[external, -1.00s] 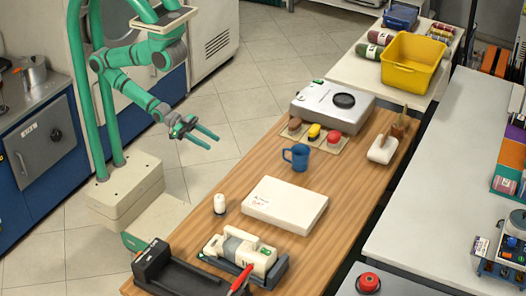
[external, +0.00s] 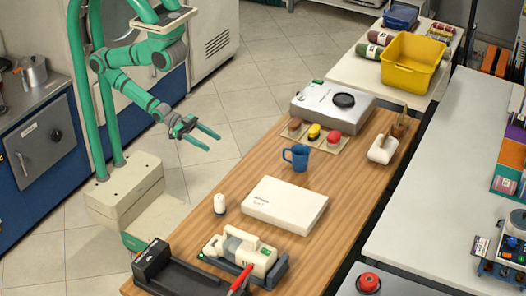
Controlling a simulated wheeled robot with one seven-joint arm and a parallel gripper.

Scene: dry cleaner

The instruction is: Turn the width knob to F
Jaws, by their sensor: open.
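My gripper (external: 214,143) is open and empty. It hangs in the air left of the wooden table, over the tiled floor, with its fingers pointing towards the table. No knob is clearly marked as the width knob, and no letter F can be read at this size. A silver box (external: 312,110) with a black round part (external: 344,100) on top stands at the table's far end. A small machine (external: 507,250) with small knob-like parts is at the right edge, partly cut off. My gripper touches none of these.
The wooden table (external: 222,184) carries a blue mug (external: 297,156), a white flat box (external: 284,205), a white spool-like item (external: 219,204), a cream device (external: 242,252) and a black device (external: 165,270). A yellow bin (external: 411,64) stands behind. Floor around my gripper is clear.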

